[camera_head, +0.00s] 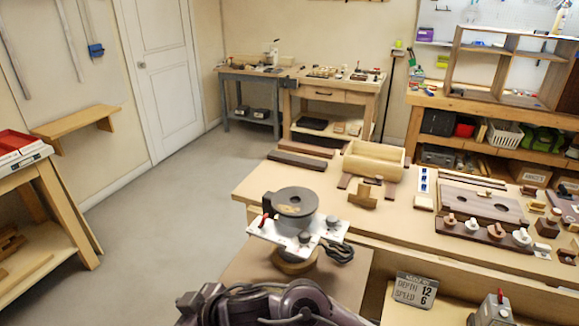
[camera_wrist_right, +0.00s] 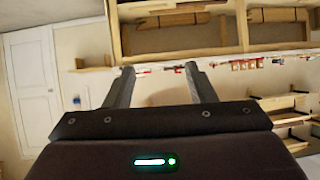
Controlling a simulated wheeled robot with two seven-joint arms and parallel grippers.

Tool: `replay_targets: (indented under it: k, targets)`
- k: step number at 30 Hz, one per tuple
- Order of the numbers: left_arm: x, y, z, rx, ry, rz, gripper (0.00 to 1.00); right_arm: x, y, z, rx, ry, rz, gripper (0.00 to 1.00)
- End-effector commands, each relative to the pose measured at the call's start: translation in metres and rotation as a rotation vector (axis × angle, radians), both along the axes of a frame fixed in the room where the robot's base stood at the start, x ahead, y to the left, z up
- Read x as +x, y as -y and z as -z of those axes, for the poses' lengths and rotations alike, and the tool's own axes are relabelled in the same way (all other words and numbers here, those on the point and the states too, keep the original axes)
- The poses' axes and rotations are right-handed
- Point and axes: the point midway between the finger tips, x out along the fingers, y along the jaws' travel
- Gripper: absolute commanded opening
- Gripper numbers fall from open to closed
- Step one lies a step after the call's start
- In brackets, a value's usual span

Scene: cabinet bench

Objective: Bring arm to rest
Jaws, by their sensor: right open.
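My right gripper (camera_wrist_right: 160,70) shows in the right wrist view. Its two dark fingers stand apart, with nothing between them and nothing touching them. Beyond the fingers are the room's wall, door and shelving. In the head view a dark purple arm link (camera_head: 270,305) of mine shows at the bottom edge, close below a round grey tool with a white plate (camera_head: 292,215). I cannot tell from the picture whether the link touches the tool. Neither gripper's fingers show in the head view, and my left gripper is not seen.
The wooden bench (camera_head: 262,180) at the centre right holds an open wooden box (camera_head: 372,160), a board with round holes (camera_head: 482,203) and several small parts. A sign (camera_head: 414,290) stands at the lower right. The floor (camera_head: 180,230) at left is clear.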

Motion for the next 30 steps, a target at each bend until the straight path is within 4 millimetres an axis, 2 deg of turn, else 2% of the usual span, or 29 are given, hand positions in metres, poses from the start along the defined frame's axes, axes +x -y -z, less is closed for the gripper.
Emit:
replay_targets:
  k: [2,5,8,11,12,15,18,24,30]
  targets:
    - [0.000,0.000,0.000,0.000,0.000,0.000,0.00,0.007,0.014,-0.012,0.053,0.004,0.112,0.50]
    - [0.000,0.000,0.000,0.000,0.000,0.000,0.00,0.023,0.048,-0.020,0.070,0.003,0.273,0.50]
    - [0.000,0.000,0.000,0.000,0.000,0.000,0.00,0.035,0.099,-0.013,0.038,-0.027,0.443,0.50]
    - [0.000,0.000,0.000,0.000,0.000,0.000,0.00,0.037,0.160,0.006,-0.037,-0.088,0.608,0.50]
    - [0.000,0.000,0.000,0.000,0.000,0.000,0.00,0.033,0.187,0.016,-0.075,-0.121,0.669,0.50]
    - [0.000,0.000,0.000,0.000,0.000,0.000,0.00,0.017,0.246,0.039,-0.178,-0.205,0.790,0.50]
    - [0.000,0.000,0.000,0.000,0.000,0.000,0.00,-0.003,0.289,0.057,-0.265,-0.277,0.865,0.50]
    - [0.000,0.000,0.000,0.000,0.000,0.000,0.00,-0.044,0.348,0.078,-0.395,-0.397,0.951,0.50]
    - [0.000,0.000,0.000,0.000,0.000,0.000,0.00,-0.086,0.392,0.090,-0.501,-0.504,1.004,0.50]
